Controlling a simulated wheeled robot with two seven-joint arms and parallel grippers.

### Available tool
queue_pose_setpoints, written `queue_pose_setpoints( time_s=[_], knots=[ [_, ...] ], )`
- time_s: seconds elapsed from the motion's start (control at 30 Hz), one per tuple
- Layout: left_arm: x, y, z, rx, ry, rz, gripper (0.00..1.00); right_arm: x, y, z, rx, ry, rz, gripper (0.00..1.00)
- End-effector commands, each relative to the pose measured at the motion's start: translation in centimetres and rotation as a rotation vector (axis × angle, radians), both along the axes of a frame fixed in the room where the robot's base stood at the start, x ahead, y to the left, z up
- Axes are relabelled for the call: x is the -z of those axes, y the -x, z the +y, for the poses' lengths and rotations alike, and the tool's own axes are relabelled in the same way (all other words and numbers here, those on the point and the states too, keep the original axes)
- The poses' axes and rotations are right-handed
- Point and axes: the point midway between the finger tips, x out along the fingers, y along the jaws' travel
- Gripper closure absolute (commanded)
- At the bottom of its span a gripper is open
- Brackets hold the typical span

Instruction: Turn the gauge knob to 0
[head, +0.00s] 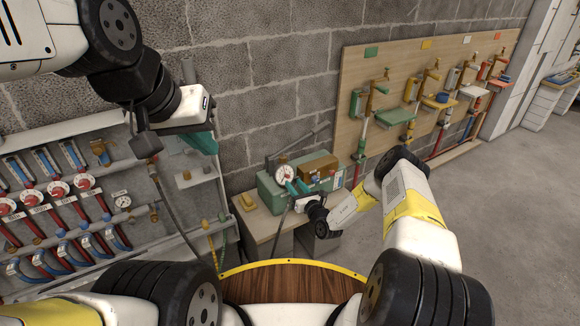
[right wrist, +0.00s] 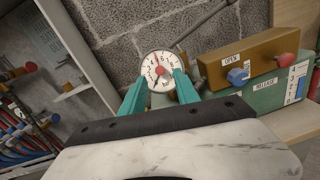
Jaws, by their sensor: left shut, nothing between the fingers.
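The gauge (head: 285,174) is a round white dial standing above the green box on the small bench. In the right wrist view, the gauge (right wrist: 148,61) has black numerals around its rim and a red knob (right wrist: 160,71) at its centre. A dark pointer seems to run toward the lower left; the exact reading is too small to tell. My right gripper (head: 297,187) is in front of the gauge. Its teal fingers (right wrist: 160,82) are apart, one on each side of the dial's lower part; I cannot tell whether they touch it. My left gripper (head: 206,143) is shut and empty, up by the wall.
The green box (head: 268,195) carries a brown block (right wrist: 237,61) marked OPEN with blue and red knobs. A hose-and-valve rack (head: 90,228) stands at left. A wooden board with taps (head: 352,70) hangs at right. Open floor (head: 510,220) lies at far right.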

Motion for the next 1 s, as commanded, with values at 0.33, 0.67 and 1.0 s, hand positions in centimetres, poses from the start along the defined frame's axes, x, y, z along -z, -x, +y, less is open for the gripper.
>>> queue_pose_setpoints(
  time_s=[0.33, 0.67, 1.0],
  knots=[
    [0.0, 0.0, 0.0, 0.000, 0.000, 0.000, 1.00, 0.0, -3.8, 1.9, -0.002, 0.001, -0.001, 0.63],
    [0.0, 0.0, 0.0, 0.000, 0.000, 0.000, 1.00, 0.0, -4.0, 2.0, -0.001, 0.000, 0.000, 0.68],
    [0.0, 0.0, 0.0, 0.000, 0.000, 0.000, 1.00, 0.0, -4.0, 2.0, -0.001, 0.001, -0.001, 1.00]
  ],
)
